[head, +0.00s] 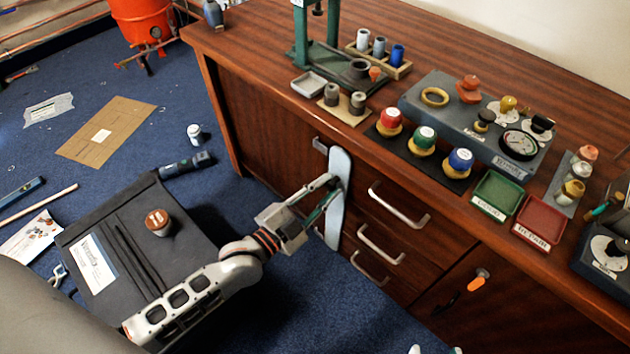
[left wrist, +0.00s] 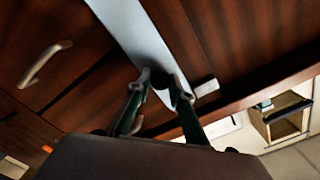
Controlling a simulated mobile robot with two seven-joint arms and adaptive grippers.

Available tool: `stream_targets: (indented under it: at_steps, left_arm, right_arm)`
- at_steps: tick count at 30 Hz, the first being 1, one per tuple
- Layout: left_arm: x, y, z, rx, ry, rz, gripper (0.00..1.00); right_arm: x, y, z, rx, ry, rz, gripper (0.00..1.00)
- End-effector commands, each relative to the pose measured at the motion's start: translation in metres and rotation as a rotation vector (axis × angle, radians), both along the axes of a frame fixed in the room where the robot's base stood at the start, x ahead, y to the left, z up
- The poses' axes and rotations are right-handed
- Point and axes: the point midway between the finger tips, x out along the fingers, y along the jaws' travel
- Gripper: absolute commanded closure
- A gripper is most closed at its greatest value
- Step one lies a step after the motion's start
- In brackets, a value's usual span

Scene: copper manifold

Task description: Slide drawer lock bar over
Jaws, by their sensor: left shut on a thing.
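The pale blue-grey lock bar (head: 340,165) stands upright against the wooden cabinet front, just left of the drawer handles. My left gripper (head: 329,191) meets the bar at about mid-height, its arm coming from the lower left. In the left wrist view the bar (left wrist: 133,28) runs down from the top edge between the two dark green fingers (left wrist: 160,95), which are shut on it. The fingers hide part of the bar. Three drawers with an upper handle (head: 399,207), a middle handle (head: 380,246) and a lower handle (head: 369,270) lie right of the bar. My right gripper is not in view.
A small grey fitting (head: 319,146) sits at the bar's upper left. The wooden counter (head: 270,45) above holds coloured knobs, trays and a green press. A lower door with an orange-tagged lock (head: 478,279) is at right. A dark case (head: 110,250) lies on the floor below my arm.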

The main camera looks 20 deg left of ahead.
Motion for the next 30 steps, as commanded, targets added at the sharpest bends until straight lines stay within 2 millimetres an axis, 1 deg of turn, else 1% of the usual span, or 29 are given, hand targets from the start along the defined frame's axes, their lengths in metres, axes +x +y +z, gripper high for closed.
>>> stream_targets:
  at_steps: [2,9,10,11,12,23,26,30]
  left_arm:
    - [-0.001,-0.004,0.001,0.0,-0.001,-0.002,1.0]
    - [-0.003,-0.006,-0.001,0.0,0.002,-0.006,1.0]
    - [-0.003,-0.006,-0.001,0.0,0.002,-0.006,0.71]
    - [-0.003,-0.007,-0.001,0.0,0.002,-0.006,0.64]
    - [-0.003,-0.006,-0.001,0.0,0.002,-0.006,0.62]
    - [-0.004,-0.003,-0.001,0.0,0.001,-0.003,0.62]
    - [-0.013,0.0,-0.001,0.003,0.002,-0.003,0.62]
    - [-0.037,0.008,-0.002,0.002,0.003,-0.004,0.62]
  right_arm:
    - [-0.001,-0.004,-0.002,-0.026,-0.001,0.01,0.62]
    - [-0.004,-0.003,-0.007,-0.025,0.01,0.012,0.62]
    - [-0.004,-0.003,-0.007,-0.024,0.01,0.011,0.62]
    - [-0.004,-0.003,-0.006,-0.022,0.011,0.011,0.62]
    - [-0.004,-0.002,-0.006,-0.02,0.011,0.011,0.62]
    - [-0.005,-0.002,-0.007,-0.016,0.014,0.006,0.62]
    - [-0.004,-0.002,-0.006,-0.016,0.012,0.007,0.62]
    - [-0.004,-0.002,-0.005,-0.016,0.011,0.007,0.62]
